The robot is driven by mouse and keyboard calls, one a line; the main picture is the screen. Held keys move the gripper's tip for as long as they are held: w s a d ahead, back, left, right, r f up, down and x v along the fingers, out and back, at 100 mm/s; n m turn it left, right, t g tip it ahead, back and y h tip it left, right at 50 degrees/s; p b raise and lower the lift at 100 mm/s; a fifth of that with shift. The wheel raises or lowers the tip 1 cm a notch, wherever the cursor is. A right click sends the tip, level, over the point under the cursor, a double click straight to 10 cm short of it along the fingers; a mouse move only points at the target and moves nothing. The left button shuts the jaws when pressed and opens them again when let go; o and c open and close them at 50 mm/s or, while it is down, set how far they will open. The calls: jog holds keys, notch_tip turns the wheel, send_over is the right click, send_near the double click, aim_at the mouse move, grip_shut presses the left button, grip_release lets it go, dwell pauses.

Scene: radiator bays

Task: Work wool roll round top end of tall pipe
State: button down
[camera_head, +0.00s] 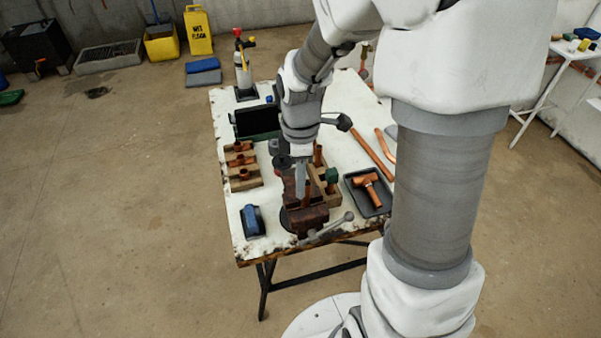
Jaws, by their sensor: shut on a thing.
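My gripper (301,188) points down over the vise (304,219) near the front of the workbench. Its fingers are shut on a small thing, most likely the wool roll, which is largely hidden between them. An upright copper pipe (307,197) shows in the vise right beside the fingertips, probably the tall pipe. Its top end is partly covered by my gripper. I cannot tell whether the held thing touches the pipe.
A wooden rack with copper fittings (243,172) and a blue block (252,221) are left of the vise. A black tray (367,208) with a copper tee lies right.

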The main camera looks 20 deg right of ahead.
jog(key=shift+f, duration=0.35)
jog(key=shift+f, duration=0.2)
jog(key=shift+w+d, duration=0.1)
jog(key=shift+d, duration=0.05)
dwell(0.5)
